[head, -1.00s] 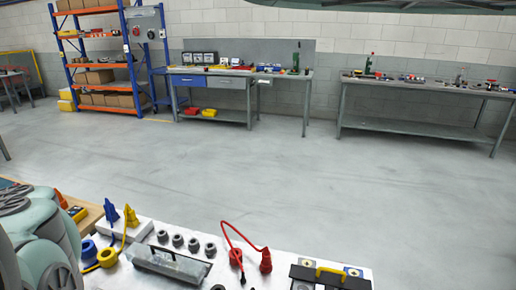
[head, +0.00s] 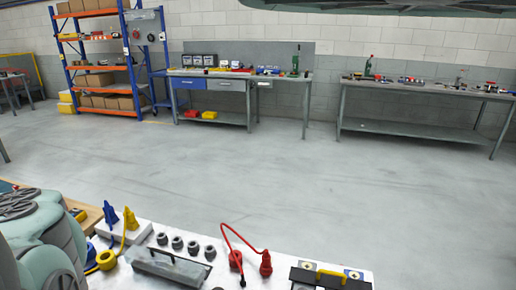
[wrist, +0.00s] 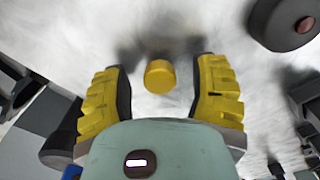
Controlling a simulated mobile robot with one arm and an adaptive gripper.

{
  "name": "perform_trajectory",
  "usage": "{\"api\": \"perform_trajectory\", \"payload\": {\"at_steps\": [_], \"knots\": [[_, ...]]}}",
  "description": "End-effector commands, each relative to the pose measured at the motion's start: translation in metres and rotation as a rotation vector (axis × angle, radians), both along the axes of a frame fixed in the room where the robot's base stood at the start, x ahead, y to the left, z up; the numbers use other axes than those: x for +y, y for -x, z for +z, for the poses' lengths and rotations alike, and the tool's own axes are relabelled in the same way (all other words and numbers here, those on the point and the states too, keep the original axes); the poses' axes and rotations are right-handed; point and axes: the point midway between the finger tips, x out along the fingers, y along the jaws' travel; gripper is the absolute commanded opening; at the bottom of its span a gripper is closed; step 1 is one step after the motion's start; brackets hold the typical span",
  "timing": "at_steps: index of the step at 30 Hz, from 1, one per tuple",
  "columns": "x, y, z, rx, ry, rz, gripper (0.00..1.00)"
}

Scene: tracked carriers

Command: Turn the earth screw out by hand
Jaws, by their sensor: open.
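In the wrist view, my gripper (wrist: 162,98) is open. Its two yellow ribbed fingers stand left and right of a small yellow round-headed piece (wrist: 160,75), which may be the earth screw. A gap shows on each side of that piece, so neither finger appears to touch it. The piece lies near the fingertips, over a pale surface with blurred shadows. In the head view my arm covers the lower left corner, and my gripper does not show there. I cannot make out the earth screw in the head view.
A dark round part (wrist: 298,22) with a reddish centre is close at the upper right in the wrist view. The head view shows a white bench top with grey round pieces (head: 178,243), a grey handled block (head: 168,268), a red cable (head: 240,238) and a yellow-handled black unit (head: 318,280).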

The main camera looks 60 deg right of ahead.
Motion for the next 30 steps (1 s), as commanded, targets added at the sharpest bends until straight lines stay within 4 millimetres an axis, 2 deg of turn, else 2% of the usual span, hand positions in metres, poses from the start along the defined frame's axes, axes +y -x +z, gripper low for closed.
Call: {"api": "perform_trajectory", "payload": {"at_steps": [4,7,16,18,23,26,30], "knots": [[0.0003,0.0002,0.0001,0.001,0.000,-0.007,0.60],[0.0006,0.0007,0.0006,0.002,0.001,-0.108,0.60],[0.0017,0.0010,0.0003,0.003,0.001,-0.695,0.60],[0.0013,0.0007,0.0002,0.002,0.001,-0.789,0.60],[0.0014,0.0003,0.0002,0.001,-0.001,-0.898,0.60],[0.0016,0.0003,0.0003,0.001,0.000,-1.073,0.60],[0.0016,0.0007,0.0002,0.001,0.001,-1.390,0.60]]}}
